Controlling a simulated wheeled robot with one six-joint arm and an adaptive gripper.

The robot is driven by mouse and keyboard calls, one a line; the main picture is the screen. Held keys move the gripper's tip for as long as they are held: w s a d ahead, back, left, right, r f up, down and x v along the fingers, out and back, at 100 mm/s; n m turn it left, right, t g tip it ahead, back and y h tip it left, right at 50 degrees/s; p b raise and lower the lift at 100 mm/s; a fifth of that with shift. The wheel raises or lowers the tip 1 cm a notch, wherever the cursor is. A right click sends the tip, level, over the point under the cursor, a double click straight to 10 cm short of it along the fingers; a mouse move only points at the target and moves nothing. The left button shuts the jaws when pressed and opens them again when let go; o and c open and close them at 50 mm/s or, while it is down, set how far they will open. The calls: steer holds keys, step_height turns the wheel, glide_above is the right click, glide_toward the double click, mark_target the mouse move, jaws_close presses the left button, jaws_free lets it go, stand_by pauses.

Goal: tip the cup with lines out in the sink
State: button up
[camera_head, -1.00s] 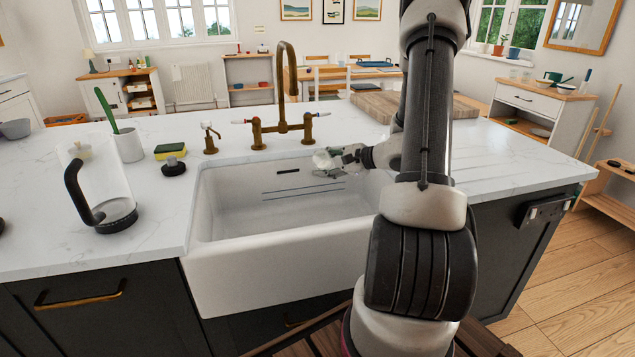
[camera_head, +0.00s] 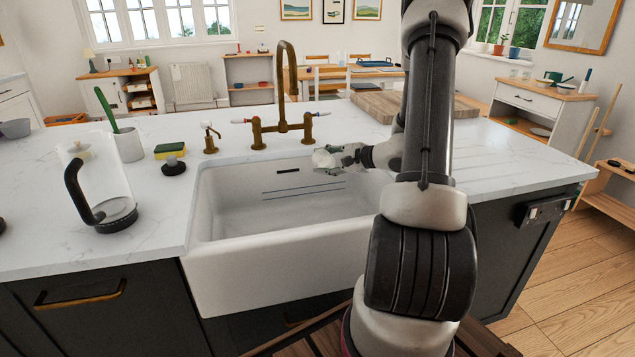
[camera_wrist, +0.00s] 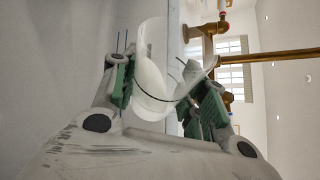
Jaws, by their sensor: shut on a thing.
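The cup with lines (camera_wrist: 154,75) is white with thin dark lines and shows between the green-padded fingers in the wrist view. In the head view the cup (camera_head: 323,159) is small, at the tip of my gripper. My gripper (camera_head: 340,157) is shut on it, above the right part of the sink. The gripper's fingers also show in the wrist view (camera_wrist: 163,88). The cup looks tilted on its side; its contents cannot be seen. The sink (camera_head: 275,262) is a white basin set in the counter, below the cup.
A brass faucet (camera_head: 283,125) stands behind the sink. A glass jug with a black handle (camera_head: 100,190), a sponge (camera_head: 169,149), a black stopper-like item (camera_head: 174,166) and a white holder (camera_head: 128,145) stand on the left counter. A wooden board (camera_head: 380,106) lies behind my arm.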

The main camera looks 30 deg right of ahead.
mark_target(324, 151)
steer(key=shift+r+n+t+h, duration=0.3)
steer(key=shift+r+n+t, duration=0.5)
steer(key=shift+n, duration=0.4)
stand_by(1.0)
steer(key=shift+s+a+r+n+t+p, duration=0.35)
steer(key=shift+s+a+r+n, duration=0.15)
steer(key=shift+n, duration=0.2)
stand_by(0.8)
steer(key=shift+s+a+r+n+t+p, duration=0.15)
steer(key=shift+r+n+t+p, duration=0.25)
steer(key=shift+n, duration=0.4)
stand_by(0.8)
